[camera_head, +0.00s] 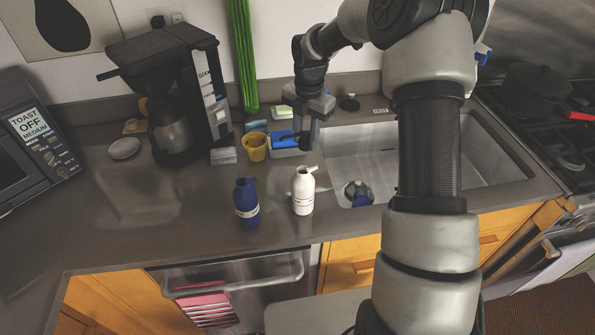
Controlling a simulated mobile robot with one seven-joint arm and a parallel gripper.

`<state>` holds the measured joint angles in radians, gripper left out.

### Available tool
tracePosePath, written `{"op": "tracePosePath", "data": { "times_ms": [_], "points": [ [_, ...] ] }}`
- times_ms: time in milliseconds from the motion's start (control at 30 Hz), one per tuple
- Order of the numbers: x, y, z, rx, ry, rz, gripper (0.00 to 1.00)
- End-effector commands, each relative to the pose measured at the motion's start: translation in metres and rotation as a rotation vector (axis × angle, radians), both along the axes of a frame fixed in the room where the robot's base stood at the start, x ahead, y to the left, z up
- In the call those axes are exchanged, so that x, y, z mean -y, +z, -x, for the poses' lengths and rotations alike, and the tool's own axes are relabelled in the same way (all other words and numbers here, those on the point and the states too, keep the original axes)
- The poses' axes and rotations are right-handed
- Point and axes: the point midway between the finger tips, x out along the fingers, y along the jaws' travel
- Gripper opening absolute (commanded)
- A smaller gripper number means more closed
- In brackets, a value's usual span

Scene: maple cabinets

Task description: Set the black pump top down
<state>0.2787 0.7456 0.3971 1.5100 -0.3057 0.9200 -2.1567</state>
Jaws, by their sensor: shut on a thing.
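My gripper (306,138) points down over the counter, near the back left corner of the sink. The gripper appears in front of a blue sponge-like item and above a white bottle.
A white bottle (303,192) and a blue bottle (246,202) stand on the counter (190,225). A yellow cup (254,147) and coffee maker (176,100) are behind. The sink (430,155) holds a small blue-and-white item (357,194). The front left counter is clear.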

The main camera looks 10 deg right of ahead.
Motion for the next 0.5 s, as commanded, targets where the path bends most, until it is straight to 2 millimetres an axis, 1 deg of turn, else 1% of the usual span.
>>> {"op": "tracePosePath", "data": {
  "times_ms": [233, 300, 500],
  "points": [
    [0.0, -0.044, 0.001, -0.005, 0.001, -0.001, 0.07],
    [0.0, -0.053, 0.001, -0.004, 0.001, -0.001, 0.07],
    [-0.001, -0.069, 0.001, -0.003, 0.001, -0.001, 0.07]
  ]
}}
